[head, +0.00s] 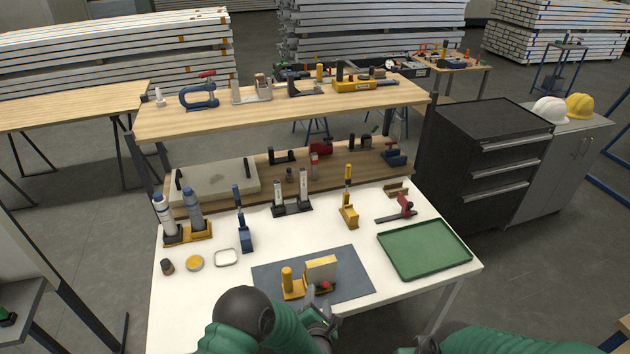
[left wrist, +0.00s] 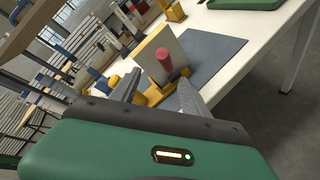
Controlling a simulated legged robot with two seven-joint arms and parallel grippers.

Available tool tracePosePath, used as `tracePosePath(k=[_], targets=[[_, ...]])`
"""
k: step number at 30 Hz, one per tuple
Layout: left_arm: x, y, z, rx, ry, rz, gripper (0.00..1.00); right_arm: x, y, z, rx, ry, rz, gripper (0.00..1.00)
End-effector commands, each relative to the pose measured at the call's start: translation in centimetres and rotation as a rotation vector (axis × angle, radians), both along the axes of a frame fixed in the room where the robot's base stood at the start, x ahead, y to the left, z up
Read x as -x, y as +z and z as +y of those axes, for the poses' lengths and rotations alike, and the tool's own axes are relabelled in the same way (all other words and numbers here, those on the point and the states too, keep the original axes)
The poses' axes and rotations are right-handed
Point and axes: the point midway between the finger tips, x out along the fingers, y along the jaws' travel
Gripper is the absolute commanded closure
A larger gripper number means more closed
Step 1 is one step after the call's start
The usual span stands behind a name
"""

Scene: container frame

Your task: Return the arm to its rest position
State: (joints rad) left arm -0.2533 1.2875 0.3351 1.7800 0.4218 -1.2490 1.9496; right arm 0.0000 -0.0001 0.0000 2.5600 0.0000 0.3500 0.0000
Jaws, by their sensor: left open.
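My left gripper (head: 322,312) is at the front edge of the white table, just in front of the grey mat (head: 357,277). It is open, and its two fingers (left wrist: 160,95) show apart with nothing clearly held between them. A yellow fixture (head: 293,291) with a cream block (head: 321,269) and a red knob (head: 325,286) stands on the mat, just beyond the fingers. In the left wrist view the red knob (left wrist: 165,60) appears above the gap between the fingers. My right gripper (head: 428,345) is cut off at the bottom edge, so its jaws cannot be made out.
A green tray (head: 424,274) lies at the right of the table. Clamps and bottles stand along the back, including a yellow clamp (head: 349,213) and a blue one (head: 244,238). A wooden shelf (head: 290,111) rises behind.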

Motion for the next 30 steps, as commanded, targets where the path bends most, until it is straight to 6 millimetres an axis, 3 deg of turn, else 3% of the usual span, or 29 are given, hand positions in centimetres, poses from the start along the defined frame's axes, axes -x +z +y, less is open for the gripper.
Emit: tracePosePath(k=[2, 5, 8, 11, 13, 15, 19, 22, 30], targets=[[-0.8, 2.6, 0.7, -0.219, -0.165, 0.059, 0.46, 0.0, -0.7, 0.0, 0.000, 0.000, 0.000, 0.00], [0.4, 5.5, 3.1, -0.574, -0.433, 0.158, 0.46, 0.0, -1.4, 0.0, 0.000, 0.000, 0.000, 0.00], [4.0, 7.9, 7.2, -0.922, -0.719, 0.256, 0.46, 0.0, -2.0, 0.0, 0.000, 0.000, 0.000, 0.00], [9.8, 9.8, 12.2, -1.222, -1.026, 0.355, 0.46, 0.0, -2.6, 0.0, 0.000, 0.000, 0.000, 0.00], [14.7, 10.8, 15.5, -1.377, -1.246, 0.414, 0.46, 0.0, -2.9, 0.0, 0.000, 0.000, 0.000, 0.00], [19.1, 11.5, 17.9, -1.472, -1.438, 0.451, 0.46, 0.0, -3.1, 0.0, 0.000, 0.000, 0.000, 0.00], [24.4, 12.1, 20.3, -1.543, -1.671, 0.474, 0.46, 0.0, -3.3, 0.0, 0.000, 0.000, 0.000, 0.00], [25.8, 12.2, 20.8, -1.555, -1.739, 0.474, 0.46, 0.0, -3.3, 0.0, 0.000, 0.000, 0.000, 0.00], [25.9, 12.2, 20.8, -1.556, -1.745, 0.474, 0.46, 0.0, -3.3, 0.0, 0.000, 0.000, 0.000, 0.00]])
